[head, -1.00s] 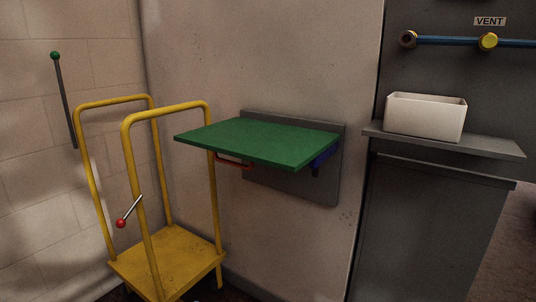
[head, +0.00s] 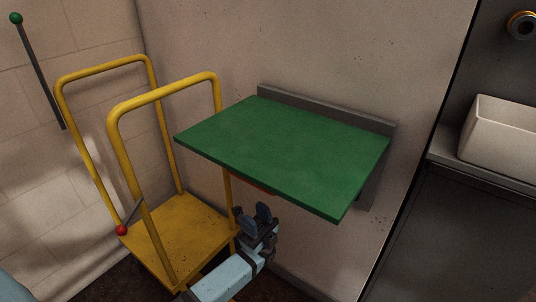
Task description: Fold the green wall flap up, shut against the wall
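The green wall flap (head: 285,150) stands out level from its grey wall plate (head: 377,172) in the head view. My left gripper (head: 254,213) is below the flap's front edge, with its fingers pointing up. The two fingers are apart with a gap between them, and nothing shows between them. A small red part (head: 255,184) shows just under the flap's front edge, mostly hidden by the flap. The blue part under the flap is hidden now. My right gripper is not in view.
A yellow trolley (head: 180,240) with two hoop handles stands left of the flap, close to my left arm. A white bin (head: 500,130) sits on a grey shelf (head: 450,160) at right.

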